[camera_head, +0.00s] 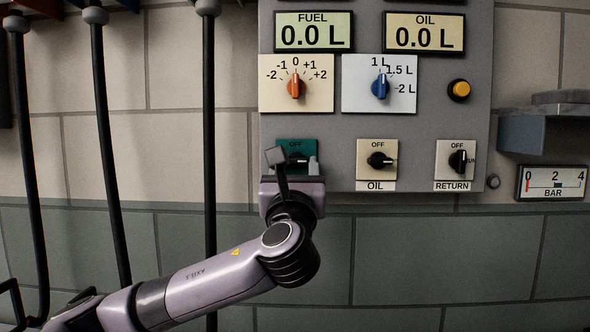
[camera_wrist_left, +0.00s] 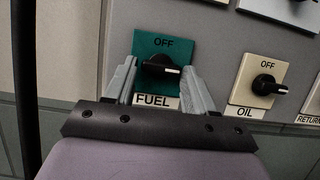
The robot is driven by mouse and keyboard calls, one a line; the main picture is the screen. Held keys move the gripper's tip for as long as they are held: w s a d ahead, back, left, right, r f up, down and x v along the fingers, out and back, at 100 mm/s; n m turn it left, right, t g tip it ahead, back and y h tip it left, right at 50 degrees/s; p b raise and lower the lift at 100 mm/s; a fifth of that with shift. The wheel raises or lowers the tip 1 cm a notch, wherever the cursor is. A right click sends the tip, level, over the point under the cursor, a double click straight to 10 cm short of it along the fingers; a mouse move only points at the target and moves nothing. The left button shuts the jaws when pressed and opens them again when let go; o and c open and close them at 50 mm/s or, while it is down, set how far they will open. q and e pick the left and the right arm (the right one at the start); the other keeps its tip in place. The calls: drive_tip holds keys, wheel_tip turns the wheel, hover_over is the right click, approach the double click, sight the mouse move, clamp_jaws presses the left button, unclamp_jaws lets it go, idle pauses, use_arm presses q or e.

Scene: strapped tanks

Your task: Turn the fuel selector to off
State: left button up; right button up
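The fuel selector (camera_wrist_left: 160,67) is a black knob with a white pointer on a green plate, with OFF printed above and FUEL below. Its pointer points to the right, away from OFF. In the head view the green fuel plate (camera_head: 297,147) is partly hidden behind my left gripper (camera_head: 294,162). In the left wrist view my left gripper (camera_wrist_left: 158,70) is open, with one grey finger on each side of the knob and gaps between them. I cannot tell how far the fingertips are from the plate. My right gripper is not in view.
The OIL knob (camera_head: 379,160) and RETURN knob (camera_head: 459,159) sit to the right on the same grey panel. Above are an orange dial (camera_head: 296,88), a blue dial (camera_head: 380,88) and an amber button (camera_head: 459,90). Black hoses (camera_head: 209,120) hang at the left.

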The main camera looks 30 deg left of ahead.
use_arm(q)
drive_tip(key=c, duration=0.6)
drive_tip(key=shift+o, duration=0.2)
